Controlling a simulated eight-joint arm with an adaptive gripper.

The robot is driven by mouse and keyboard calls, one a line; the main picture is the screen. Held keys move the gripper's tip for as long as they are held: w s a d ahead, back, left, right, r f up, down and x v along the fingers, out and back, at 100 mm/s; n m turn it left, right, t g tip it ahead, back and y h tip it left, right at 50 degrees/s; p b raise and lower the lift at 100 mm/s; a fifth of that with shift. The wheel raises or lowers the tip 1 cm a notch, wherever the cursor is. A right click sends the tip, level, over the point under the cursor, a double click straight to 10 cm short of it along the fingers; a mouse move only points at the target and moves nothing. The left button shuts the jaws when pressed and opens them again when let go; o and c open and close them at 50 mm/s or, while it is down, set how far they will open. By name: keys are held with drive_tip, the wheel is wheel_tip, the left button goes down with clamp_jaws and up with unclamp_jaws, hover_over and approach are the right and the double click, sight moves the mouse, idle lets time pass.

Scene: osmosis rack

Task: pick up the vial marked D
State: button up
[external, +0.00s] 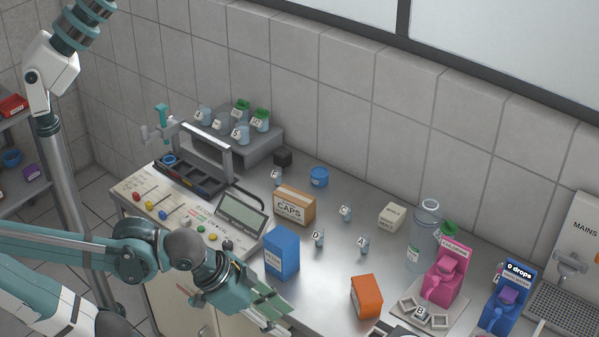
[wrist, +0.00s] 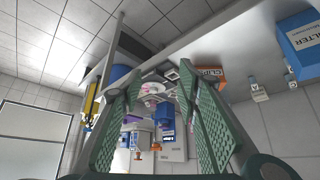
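The vial marked D (external: 319,238) stands upright on the steel bench, right of the blue box (external: 281,254). Vials marked C (external: 346,213) and A (external: 363,246) stand near it. My gripper (external: 268,303) is low at the bench's front edge, in front of the blue box and apart from vial D. In the wrist view my gripper (wrist: 163,95) shows its two green fingers spread with nothing held between them. Two small labelled vials (wrist: 259,92) show at the right of that view, but I cannot read their letters.
A caps box (external: 294,206) and the blue box stand left of vial D. An orange box (external: 366,297) is at the front. Pink (external: 447,272) and blue dispensers (external: 504,298) are at the right. A rack machine (external: 192,175) and a grey raised block with several containers are at the back left.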

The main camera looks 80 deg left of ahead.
drive_tip(key=w+a+r+n+g+y+p, duration=0.1)
drive_tip(key=w+a+r+n+p, duration=0.1)
drive_tip(key=w+a, duration=0.2)
drive_tip(key=w+a+r+n+g+p, duration=0.1)
drive_tip(key=w+a+r+n+p, duration=0.1)
drive_tip(key=w+a+p, duration=0.15)
drive_tip(key=n+g+p, duration=0.5)
drive_tip(key=n+p, duration=0.6)
drive_tip(key=p, duration=0.1)
hover_over(321, 229)
drive_tip(key=shift+h, duration=0.4)
drive_tip(key=f, duration=1.1)
drive_tip(key=shift+w+d, duration=0.1)
drive_tip(key=shift+d, duration=0.25)
drive_tip(key=shift+a+f+n, duration=0.3)
drive_tip(key=shift+a+f, duration=0.1)
drive_tip(key=shift+f, duration=1.3)
